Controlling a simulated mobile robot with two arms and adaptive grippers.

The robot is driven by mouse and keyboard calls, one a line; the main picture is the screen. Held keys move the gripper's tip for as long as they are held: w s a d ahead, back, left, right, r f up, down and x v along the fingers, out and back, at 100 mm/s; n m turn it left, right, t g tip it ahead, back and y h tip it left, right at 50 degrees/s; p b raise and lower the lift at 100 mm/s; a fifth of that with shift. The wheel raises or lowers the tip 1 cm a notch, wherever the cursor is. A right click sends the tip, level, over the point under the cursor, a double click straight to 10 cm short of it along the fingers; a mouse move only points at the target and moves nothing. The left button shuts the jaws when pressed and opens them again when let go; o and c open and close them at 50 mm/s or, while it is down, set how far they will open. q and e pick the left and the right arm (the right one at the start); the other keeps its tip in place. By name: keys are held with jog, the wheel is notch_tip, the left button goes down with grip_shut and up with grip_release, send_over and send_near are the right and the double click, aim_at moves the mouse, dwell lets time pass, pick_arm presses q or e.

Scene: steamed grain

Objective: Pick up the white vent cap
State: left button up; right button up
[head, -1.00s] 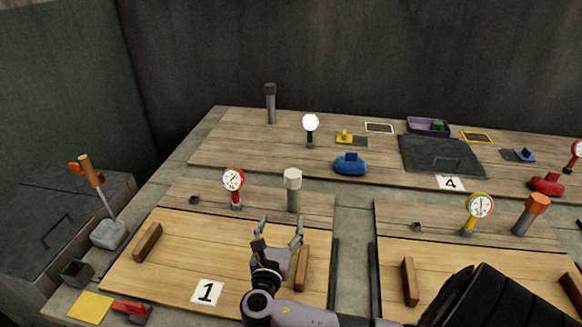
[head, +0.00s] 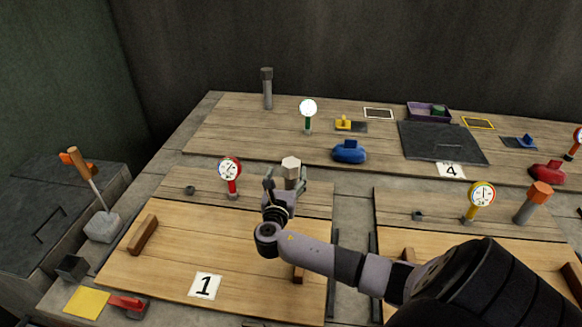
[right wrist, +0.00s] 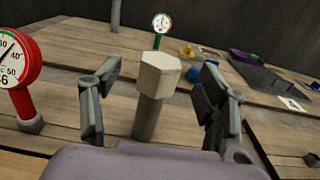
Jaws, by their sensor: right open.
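The white vent cap (head: 291,164) is a pale faceted cap on top of a grey post on the near wooden board. It also shows in the right wrist view (right wrist: 159,75), upright on its post (right wrist: 147,119). My right gripper (head: 285,180) is open. In the right wrist view its two fingers (right wrist: 155,97) stand apart, one to the left and one to the right of the cap and post, with gaps on both sides. In the head view the gripper hides most of the post. My left gripper is not in view.
A red gauge (head: 230,172) stands close to the left of the post and shows large in the right wrist view (right wrist: 16,68). A green-based gauge (head: 308,109) and a blue object (head: 349,152) stand behind. The board marked 1 (head: 170,262) is mostly clear.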

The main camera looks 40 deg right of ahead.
aim_at(289, 170)
jog(key=x, duration=0.5)
jog(key=shift+d+f, duration=0.2)
jog(key=shift+f, duration=0.15)
jog(key=shift+s, duration=0.1)
jog(key=c, duration=1.1)
